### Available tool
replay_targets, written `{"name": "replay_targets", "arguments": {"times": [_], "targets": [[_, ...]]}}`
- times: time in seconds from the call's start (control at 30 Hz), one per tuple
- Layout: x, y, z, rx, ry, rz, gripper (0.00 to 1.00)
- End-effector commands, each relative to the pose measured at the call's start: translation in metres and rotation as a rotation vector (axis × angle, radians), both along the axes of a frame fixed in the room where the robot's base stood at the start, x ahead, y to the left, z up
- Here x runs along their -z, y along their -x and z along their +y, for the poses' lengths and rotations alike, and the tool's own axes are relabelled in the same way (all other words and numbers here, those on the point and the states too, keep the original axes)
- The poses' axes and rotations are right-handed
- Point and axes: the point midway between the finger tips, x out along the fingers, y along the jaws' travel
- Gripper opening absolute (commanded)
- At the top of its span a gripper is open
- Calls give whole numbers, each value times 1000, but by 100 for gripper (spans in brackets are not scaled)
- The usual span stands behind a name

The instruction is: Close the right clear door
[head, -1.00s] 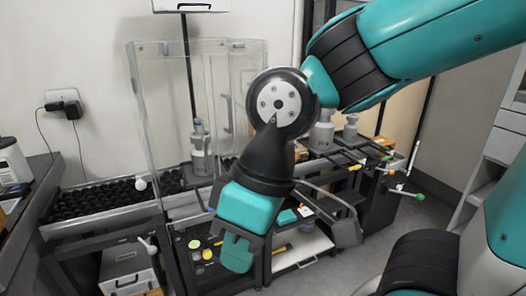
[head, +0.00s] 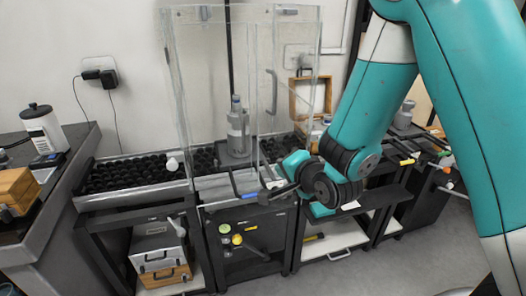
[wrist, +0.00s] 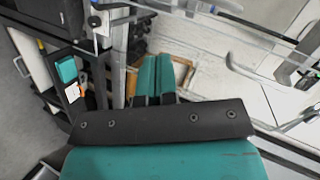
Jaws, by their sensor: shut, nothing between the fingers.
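The clear enclosure (head: 178,95) stands on the middle weighing table, with transparent panels and thin pale edges. The right clear door (head: 300,75) shows at its right side, with a pale upright handle (head: 271,92). I cannot tell how far open the door stands. In the wrist view, clear panel edges cross the upper right, with a pale curved handle (wrist: 255,75). My gripper (wrist: 158,76) is shut and empty, its teal fingers together. In the head view my wrist is just right of the enclosure's lower right corner. Whether the fingers touch the door is unclear.
A grey bottle-like weight (head: 237,130) stands inside the enclosure. A wooden frame (head: 310,97) is behind it, to the right. A bench (head: 62,180) with a white container is left. Grey floor is clear at lower right.

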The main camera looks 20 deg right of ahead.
Motion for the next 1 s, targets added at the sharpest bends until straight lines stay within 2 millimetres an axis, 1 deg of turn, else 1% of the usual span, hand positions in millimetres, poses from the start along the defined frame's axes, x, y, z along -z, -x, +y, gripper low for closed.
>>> {"name": "replay_targets", "arguments": {"times": [0.03, 0.1, 0.2, 0.3, 0.4, 0.53, 0.67, 1.0], "targets": [[13, -4, -6, 39, -61, -50, 0], [20, -6, -12, 68, -150, -134, 0], [25, -5, -15, 71, -261, -225, 0], [28, -1, -17, 62, -340, -283, 0], [28, 1, -17, 50, -383, -314, 0], [27, -7, -14, 45, -399, -326, 0], [25, -28, -9, 44, -398, -327, 0], [22, -100, 9, 44, -396, -325, 0]]}}
